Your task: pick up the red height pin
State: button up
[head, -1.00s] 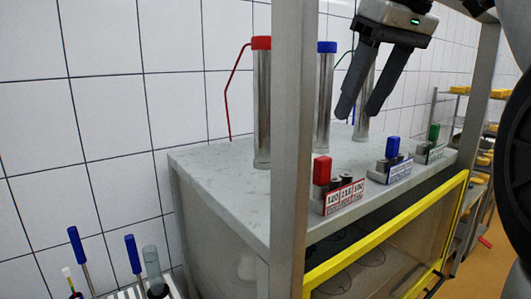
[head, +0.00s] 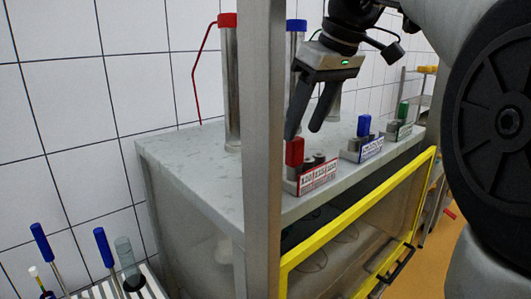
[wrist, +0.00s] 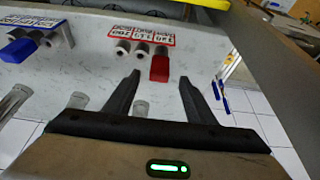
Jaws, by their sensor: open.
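The red height pin (head: 294,152) stands upright in a small grey holder (head: 293,186) with a red-edged number label, near the front edge of the grey worktop.
A grey post (head: 262,150) stands just left of the red pin's holder. Blue (head: 364,126) and green (head: 403,112) pins stand in holders to the right. A yellow-framed door (head: 360,225) is below the worktop edge.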

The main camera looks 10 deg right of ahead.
aim_at(296, 138)
jog(key=shift+x, duration=2.65)
jog(key=shift+w+r, duration=0.1)
jog(key=shift+w, duration=0.1)
jog(key=c, duration=1.2)
jog(key=shift+o, duration=0.2)
